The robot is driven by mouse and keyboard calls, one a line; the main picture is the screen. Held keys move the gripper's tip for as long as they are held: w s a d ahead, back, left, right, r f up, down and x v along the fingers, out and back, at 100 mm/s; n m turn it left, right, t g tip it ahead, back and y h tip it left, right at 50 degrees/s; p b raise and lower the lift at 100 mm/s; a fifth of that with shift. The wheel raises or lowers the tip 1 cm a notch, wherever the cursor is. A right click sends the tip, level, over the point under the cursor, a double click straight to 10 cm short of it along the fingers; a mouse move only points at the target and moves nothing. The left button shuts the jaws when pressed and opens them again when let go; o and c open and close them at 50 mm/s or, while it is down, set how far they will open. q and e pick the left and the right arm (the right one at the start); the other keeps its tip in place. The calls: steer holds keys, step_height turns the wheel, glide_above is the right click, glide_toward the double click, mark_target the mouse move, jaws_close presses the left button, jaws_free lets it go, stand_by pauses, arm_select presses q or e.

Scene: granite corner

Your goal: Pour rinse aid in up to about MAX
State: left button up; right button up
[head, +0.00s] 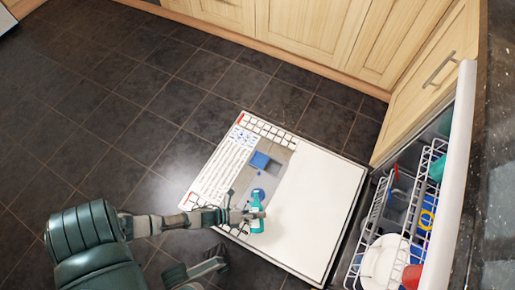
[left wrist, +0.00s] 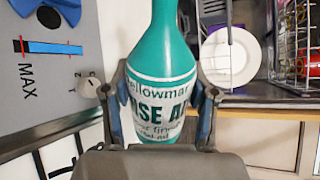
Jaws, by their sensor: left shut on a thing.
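A teal rinse aid bottle (head: 257,224) with a white label is held by my left gripper (head: 250,214) over the lowered dishwasher door (head: 310,215). The left wrist view shows both fingers (left wrist: 160,115) closed around the label of the bottle (left wrist: 165,55); its top is cut off there. The grey dispenser panel (left wrist: 75,85) is left of the bottle, with a dark round opening (left wrist: 48,16), a blue part (left wrist: 72,10) and a red-and-blue gauge (left wrist: 50,47) beside the word MAX. A blue lid (head: 260,160) shows on the door.
The dishwasher's white wire rack (head: 405,215) stands at the right, with a white plate (head: 381,262) and coloured dishes. Wooden cabinets (head: 310,30) run along the back. Dark tiled floor (head: 110,100) is clear at the left.

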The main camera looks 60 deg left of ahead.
arm_select(q)
steer(key=shift+r, duration=0.1)
stand_by(0.3)
steer(key=shift+s+d+f+n, duration=0.1)
steer(key=shift+f+n, duration=0.15)
steer(key=shift+n, duration=0.15)
steer(key=shift+d+f+g+h, duration=0.1)
steer(key=shift+f+g+h, duration=0.1)
steer(key=shift+g+h, duration=0.1)
steer(key=shift+n, duration=0.3)
